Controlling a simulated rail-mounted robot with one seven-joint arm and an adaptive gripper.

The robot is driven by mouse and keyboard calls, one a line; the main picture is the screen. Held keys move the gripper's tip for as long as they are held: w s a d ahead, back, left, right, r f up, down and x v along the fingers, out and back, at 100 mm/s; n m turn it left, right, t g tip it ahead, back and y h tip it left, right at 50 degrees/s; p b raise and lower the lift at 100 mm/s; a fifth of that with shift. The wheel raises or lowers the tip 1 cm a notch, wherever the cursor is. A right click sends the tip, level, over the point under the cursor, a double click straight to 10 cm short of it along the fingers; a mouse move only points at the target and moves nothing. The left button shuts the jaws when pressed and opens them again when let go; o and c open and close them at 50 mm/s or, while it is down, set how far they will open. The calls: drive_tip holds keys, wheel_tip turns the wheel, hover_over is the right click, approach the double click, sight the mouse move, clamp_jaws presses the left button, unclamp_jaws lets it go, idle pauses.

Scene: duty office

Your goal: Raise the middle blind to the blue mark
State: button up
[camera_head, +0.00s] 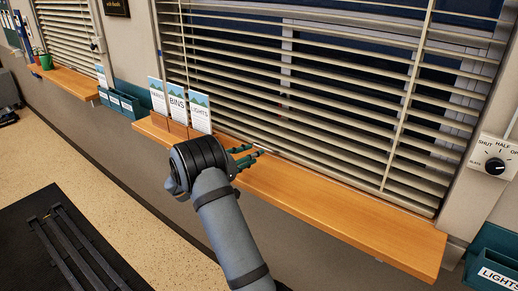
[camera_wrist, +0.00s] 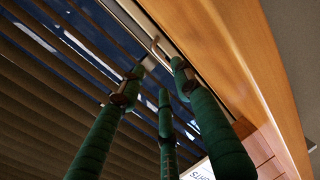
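The middle blind (camera_head: 310,95) has pale horizontal slats and hangs over the wide window, its lower end near the wooden sill (camera_head: 330,205). Its slats are tilted, with dark glass showing between them. They also fill the left of the wrist view (camera_wrist: 50,110). My gripper (camera_head: 250,156) is over the sill, in front of the blind's lower left part. In the wrist view its green-wrapped fingers (camera_wrist: 157,75) are spread apart, with nothing visibly clasped. A small pale hooked piece (camera_wrist: 157,46) shows just beyond the fingertips; I cannot tell whether they touch it. I cannot make out a blue mark.
Upright cards (camera_head: 177,104) stand on the sill left of my gripper. A dial (camera_head: 495,166) marked SHUT and HALF is on the wall at right. Teal bins (camera_head: 123,103) hang at left, beside another blind (camera_head: 66,35). The sill's right part is clear.

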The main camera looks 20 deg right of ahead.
sight(266, 149)
drive_tip(key=p+x, duration=0.2)
drive_tip(key=x, duration=0.5)
drive_tip(key=shift+w+d, duration=0.15)
drive_tip(key=shift+d, duration=0.05)
drive_tip(key=shift+c, duration=0.9)
clamp_jaws()
